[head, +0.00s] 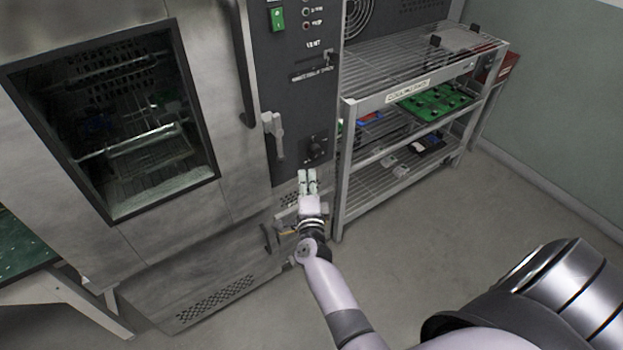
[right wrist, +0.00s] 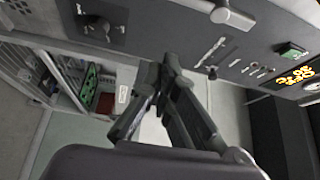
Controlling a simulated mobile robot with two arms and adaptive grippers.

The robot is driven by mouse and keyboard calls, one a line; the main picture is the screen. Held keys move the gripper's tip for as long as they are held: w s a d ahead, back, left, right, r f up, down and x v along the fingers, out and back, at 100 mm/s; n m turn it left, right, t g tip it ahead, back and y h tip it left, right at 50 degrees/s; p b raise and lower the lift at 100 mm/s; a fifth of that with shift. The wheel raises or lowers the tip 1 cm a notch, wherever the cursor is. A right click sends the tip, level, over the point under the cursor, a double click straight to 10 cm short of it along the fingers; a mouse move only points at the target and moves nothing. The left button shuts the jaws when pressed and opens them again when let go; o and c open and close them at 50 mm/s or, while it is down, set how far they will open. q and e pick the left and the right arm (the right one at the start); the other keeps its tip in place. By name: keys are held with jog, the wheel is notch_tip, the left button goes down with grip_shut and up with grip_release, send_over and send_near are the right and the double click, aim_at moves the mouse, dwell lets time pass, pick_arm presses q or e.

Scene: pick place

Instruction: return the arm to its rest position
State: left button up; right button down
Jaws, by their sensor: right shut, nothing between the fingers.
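My right gripper (head: 308,182) is in front of the machine's lower control panel, between the oven-like cabinet and the rack. Its fingers are together and hold nothing. The fingers also show in the right wrist view (right wrist: 168,75), close to each other, with the panel above them. My right arm reaches forward from the lower right of the head view. My left gripper is not in either view.
A steel cabinet with a windowed door (head: 215,200) stands at the left. Its dark control panel (head: 295,100) has a lever handle (head: 273,135). A wire rack (head: 348,150) at the right bears a green circuit board (head: 432,100). Open floor (head: 430,220) lies in front of the rack.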

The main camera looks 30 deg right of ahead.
jog(key=s+a+f+n+g+y, duration=0.25)
jog(key=s+a+f+n, duration=0.2)
jog(key=f, duration=0.55)
jog(key=s+a+f+n+g+y, duration=0.1)
jog(key=s+a+f+n+y, duration=0.3)
jog(key=f, duration=0.5)
jog(key=s+a+f+n+g+y, duration=0.25)
jog(key=s+f+n, duration=0.3)
jog(key=f, duration=0.45)
jog(key=s+a+f+n+g, duration=0.1)
jog(key=s+f+n+g, duration=0.4)
jog(key=s+f, duration=0.8)
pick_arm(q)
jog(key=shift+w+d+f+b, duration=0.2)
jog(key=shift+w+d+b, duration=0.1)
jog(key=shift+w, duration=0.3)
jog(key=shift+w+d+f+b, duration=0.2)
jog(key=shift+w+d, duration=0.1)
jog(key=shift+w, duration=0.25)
pick_arm(e)
jog(key=s+d+f+n+g, duration=0.1)
jog(key=s+f+n+g, duration=0.1)
jog(key=s, duration=0.9)
jog(key=s+d+f+n+g, duration=0.2)
jog(key=s+n, duration=0.2)
jog(key=s, duration=0.8)
jog(key=shift+s+d+f, duration=0.2)
jog(key=shift+d+f, duration=0.1)
jog(key=shift+f, duration=0.1)
